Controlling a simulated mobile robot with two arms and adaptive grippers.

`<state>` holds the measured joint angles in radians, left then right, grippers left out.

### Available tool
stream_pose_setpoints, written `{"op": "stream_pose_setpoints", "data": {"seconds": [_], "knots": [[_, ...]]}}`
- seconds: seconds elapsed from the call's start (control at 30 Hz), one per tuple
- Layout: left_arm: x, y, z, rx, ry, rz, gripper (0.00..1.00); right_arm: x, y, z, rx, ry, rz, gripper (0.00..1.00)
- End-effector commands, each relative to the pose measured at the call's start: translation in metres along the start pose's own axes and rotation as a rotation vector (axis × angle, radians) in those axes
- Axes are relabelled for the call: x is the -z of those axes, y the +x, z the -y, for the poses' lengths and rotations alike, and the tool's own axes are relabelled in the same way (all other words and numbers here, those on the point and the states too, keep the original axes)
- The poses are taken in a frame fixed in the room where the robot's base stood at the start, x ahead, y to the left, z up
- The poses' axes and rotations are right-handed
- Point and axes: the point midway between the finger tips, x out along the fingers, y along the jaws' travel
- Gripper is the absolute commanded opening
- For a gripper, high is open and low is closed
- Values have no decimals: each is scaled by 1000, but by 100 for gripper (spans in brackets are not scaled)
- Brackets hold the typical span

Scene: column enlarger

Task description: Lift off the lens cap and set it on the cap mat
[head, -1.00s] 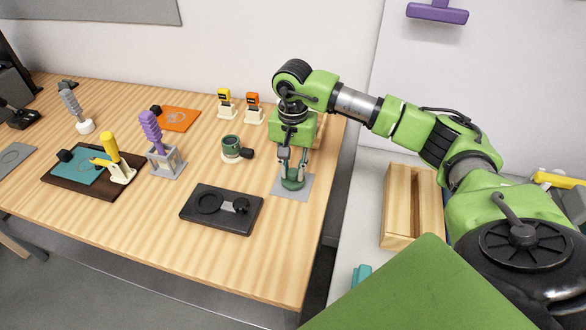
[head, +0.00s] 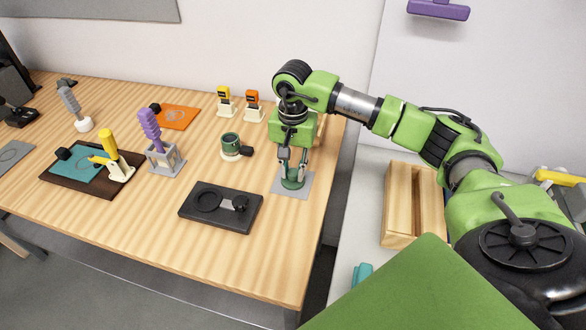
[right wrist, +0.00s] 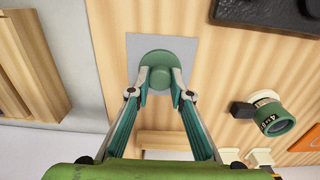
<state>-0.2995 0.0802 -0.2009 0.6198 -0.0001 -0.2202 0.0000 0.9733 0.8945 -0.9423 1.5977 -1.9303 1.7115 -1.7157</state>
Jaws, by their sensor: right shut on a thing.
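The lens cap (head: 292,183) is a green round piece with a wider rim. My right gripper (head: 292,170) is shut on it from above, with a fingertip on either side of its knob. The cap is over the grey cap mat (head: 304,191), within the mat's outline. It looks to be on the mat or just above it; I cannot tell which. The right wrist view shows the cap (right wrist: 160,62) between the fingertips (right wrist: 160,77), with bare mat (right wrist: 208,48) around it. The green lens (head: 230,141) with a pale base stands uncapped to the left. My left gripper is out of view.
A black tray (head: 222,222) with a round recess lies in front left of the mat. Yellow (head: 224,101) and orange (head: 253,105) tagged holders stand behind. A purple-handled tool (head: 150,125) sits in a grey stand further left. The table's right edge is close beside the mat.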

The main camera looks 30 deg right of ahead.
Motion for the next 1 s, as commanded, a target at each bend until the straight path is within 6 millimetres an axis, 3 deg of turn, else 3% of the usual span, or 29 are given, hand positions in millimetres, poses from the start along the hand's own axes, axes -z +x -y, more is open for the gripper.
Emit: {"op": "stream_pose_setpoints", "data": {"seconds": [0.37,0.4,0.47,0.5,1.0], "knots": [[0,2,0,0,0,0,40,0,2,0,0,0,0,0],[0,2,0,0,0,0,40,0,2,0,0,0,0,22],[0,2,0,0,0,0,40,0,2,0,0,0,0,38],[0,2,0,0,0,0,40,0,2,0,0,0,0,39],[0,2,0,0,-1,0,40,0,2,0,0,0,0,39]]}}
